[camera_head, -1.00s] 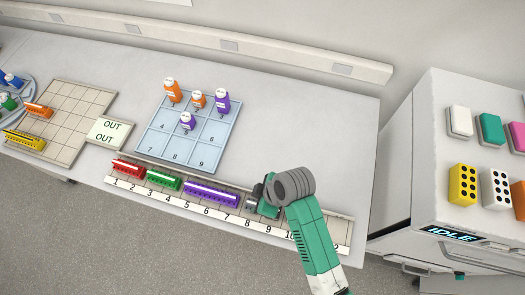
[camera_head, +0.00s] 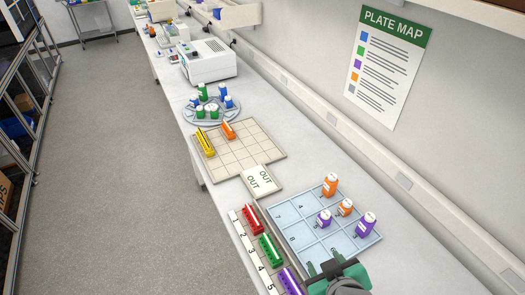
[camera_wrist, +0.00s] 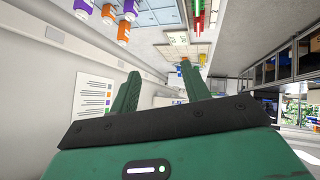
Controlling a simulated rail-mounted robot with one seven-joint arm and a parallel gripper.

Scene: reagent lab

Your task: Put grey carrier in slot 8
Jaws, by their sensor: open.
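No grey carrier can be made out in either current view. The numbered slot strip (camera_head: 244,246) runs along the bench's near edge, and its low numbers show at the bottom of the head view. Slot 8 is outside the picture. A red carrier (camera_head: 252,219), a green carrier (camera_head: 270,249) and a purple carrier (camera_head: 290,281) sit in a row beside the numbers. My gripper (camera_head: 325,264) is at the bottom of the head view, by the near end of the blue grid. In the wrist view its two green fingers (camera_wrist: 160,74) are apart with nothing between them.
Orange and purple bottles (camera_head: 346,207) stand on the blue numbered grid (camera_head: 290,218). Beyond are the OUT pad (camera_head: 262,180), a beige tray (camera_head: 245,150) holding yellow (camera_head: 205,143) and orange carriers, and a round bottle rack (camera_head: 211,112). The wall bounds the right side.

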